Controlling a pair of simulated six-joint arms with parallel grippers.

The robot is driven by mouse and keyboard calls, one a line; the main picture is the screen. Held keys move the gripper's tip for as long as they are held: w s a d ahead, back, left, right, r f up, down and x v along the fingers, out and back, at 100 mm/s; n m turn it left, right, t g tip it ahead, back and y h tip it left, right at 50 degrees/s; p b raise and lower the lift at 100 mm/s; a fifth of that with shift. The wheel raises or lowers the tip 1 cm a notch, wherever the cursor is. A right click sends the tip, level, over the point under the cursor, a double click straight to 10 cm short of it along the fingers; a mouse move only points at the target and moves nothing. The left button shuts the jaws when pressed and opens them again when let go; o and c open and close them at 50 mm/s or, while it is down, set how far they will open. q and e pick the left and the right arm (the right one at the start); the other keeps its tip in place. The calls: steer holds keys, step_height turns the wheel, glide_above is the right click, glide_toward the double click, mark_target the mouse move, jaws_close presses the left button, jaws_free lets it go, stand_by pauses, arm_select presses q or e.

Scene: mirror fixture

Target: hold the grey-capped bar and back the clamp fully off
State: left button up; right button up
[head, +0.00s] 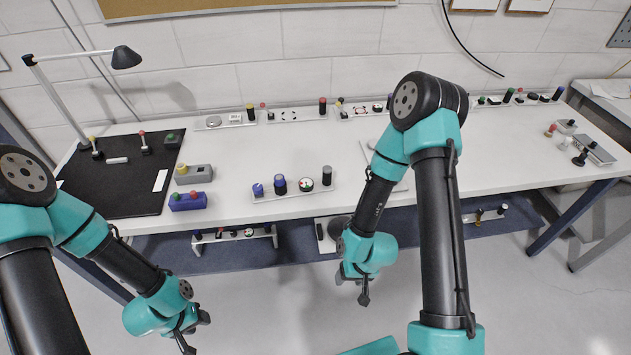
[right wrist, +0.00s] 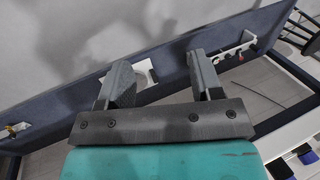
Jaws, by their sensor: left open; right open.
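A front rail (head: 295,192) on the white table carries a dark upright cylinder (head: 327,176) at its right end, two blue-topped knobs (head: 279,184) and a round dial (head: 306,185). I cannot tell which part is the grey-capped bar or which is the clamp. My left gripper (head: 196,333) is open and empty, low in front of the table at lower left. My right gripper (head: 352,288) is open and empty, below the table's front edge. In the right wrist view, its two fingers (right wrist: 162,78) stand apart with nothing between them.
More small rails line the back edge. Grey blocks and knobs (head: 590,150) sit at far right. Another rail (head: 234,236) hangs below the table front.

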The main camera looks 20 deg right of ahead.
steer(key=shift+w+d+r+m, duration=0.1)
steer(key=shift+d+r+m, duration=0.05)
steer(key=shift+d+m, duration=0.6)
steer(key=m+t+y, duration=0.5)
steer(key=m+t, duration=0.5)
steer(key=m, duration=1.4)
glide_toward(326, 171)
steer(key=d, duration=0.2)
steer(key=shift+w+f, duration=0.2)
steer(key=shift+f, duration=0.1)
steer(key=shift+a+f, duration=0.1)
steer(key=shift+a, duration=0.05)
steer(key=shift+g, duration=0.3)
steer(key=x, duration=1.2)
